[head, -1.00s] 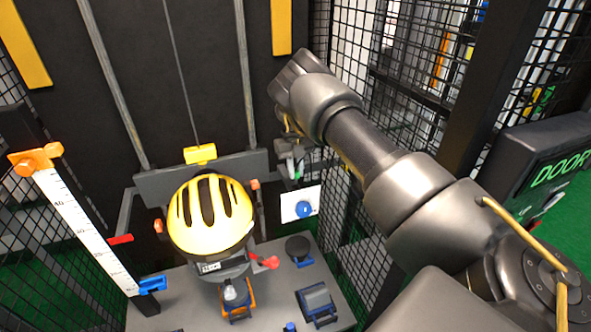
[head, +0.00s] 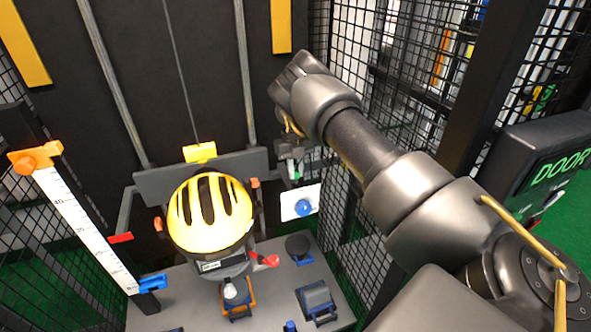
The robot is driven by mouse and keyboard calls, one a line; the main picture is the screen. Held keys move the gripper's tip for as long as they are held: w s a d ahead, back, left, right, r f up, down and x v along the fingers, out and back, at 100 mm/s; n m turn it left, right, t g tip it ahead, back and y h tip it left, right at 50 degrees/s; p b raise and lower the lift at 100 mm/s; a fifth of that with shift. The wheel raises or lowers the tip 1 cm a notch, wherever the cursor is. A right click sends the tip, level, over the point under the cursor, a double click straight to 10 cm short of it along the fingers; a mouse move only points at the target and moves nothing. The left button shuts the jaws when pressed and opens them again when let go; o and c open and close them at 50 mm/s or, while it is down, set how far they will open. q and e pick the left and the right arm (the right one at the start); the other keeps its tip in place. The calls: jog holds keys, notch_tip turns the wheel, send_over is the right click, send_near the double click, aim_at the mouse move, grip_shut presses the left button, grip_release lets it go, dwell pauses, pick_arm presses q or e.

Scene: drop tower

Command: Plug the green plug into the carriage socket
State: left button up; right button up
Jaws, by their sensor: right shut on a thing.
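My right gripper (head: 293,157) is beside the right end of the grey carriage crossbar (head: 160,184), pointing down. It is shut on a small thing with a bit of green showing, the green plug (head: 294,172). The plug is small and partly hidden by the fingers. The carriage has a yellow block (head: 200,152) on top, with a cable rising from it. I cannot make out the carriage socket, nor whether the plug touches it. My left gripper is not in view.
A yellow helmet (head: 211,213) sits in front of the carriage. A white plate with a blue knob (head: 304,207) is just below my right gripper. A white scale (head: 85,228) stands at the left. Mesh walls (head: 345,120) close in the right side.

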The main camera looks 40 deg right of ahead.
aim_at(296, 177)
jog(key=shift+f, duration=0.15)
jog(key=shift+f+b, duration=0.65)
jog(key=shift+f, duration=0.5)
jog(key=shift+f, duration=0.25)
jog(key=o, duration=0.8)
jog(key=shift+o, duration=0.2)
jog(key=shift+r, duration=0.1)
jog(key=shift+w+r, duration=0.1)
jog(key=shift+r, duration=0.2)
notch_tip(296, 177, up, 10)
jog(key=w+b, duration=0.1)
jog(key=b, duration=0.1)
jog(key=shift+w+d, duration=0.2)
jog(key=shift+d, duration=0.05)
